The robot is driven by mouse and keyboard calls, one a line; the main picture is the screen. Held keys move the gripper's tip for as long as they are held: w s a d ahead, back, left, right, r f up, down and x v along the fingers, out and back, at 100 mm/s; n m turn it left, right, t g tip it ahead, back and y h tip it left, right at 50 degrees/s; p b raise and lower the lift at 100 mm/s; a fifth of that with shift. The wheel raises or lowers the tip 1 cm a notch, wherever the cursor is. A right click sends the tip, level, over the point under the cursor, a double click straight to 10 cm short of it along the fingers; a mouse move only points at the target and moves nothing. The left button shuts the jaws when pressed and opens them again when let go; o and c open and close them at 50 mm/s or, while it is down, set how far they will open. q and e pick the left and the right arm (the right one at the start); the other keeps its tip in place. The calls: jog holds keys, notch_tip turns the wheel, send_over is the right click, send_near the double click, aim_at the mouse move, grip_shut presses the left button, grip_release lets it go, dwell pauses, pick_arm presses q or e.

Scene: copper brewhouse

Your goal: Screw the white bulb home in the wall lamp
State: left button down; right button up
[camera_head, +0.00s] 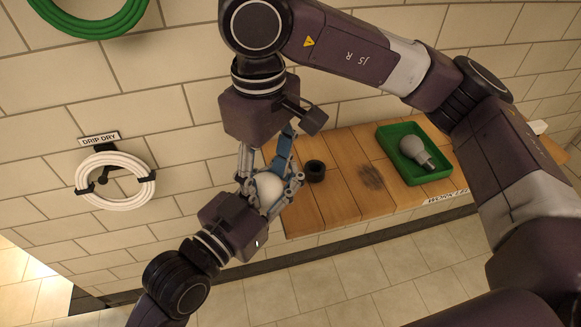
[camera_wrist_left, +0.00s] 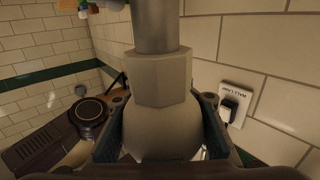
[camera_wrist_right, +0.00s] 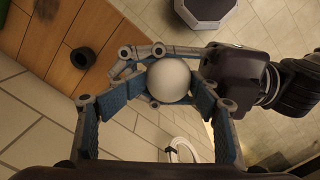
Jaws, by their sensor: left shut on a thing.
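The white bulb's round globe (camera_head: 267,188) shows between my two grippers in the head view. My left gripper (camera_head: 274,180), on the arm from the lower left, is shut on it. In the left wrist view the bulb (camera_wrist_left: 160,125) sits between the blue fingers, its faceted neck and grey cylindrical end pointing away. My right gripper (camera_head: 264,184) reaches down from above with fingers spread around it; the right wrist view shows the globe (camera_wrist_right: 169,80) between them. Contact there is unclear. A white plate lettered WALL LAMP (camera_wrist_left: 235,95) is on the tiled wall; no lamp socket is identifiable.
A wooden shelf (camera_head: 335,205) carries a black ring-like cup (camera_head: 315,171) close to the grippers and a green tray (camera_head: 384,142) holding a grey bulb (camera_head: 414,150). A coiled white hose (camera_head: 88,198) hangs left under DRIP DRY, a green hose (camera_head: 90,30) above.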

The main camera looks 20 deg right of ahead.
jog(key=shift+a, duration=0.4)
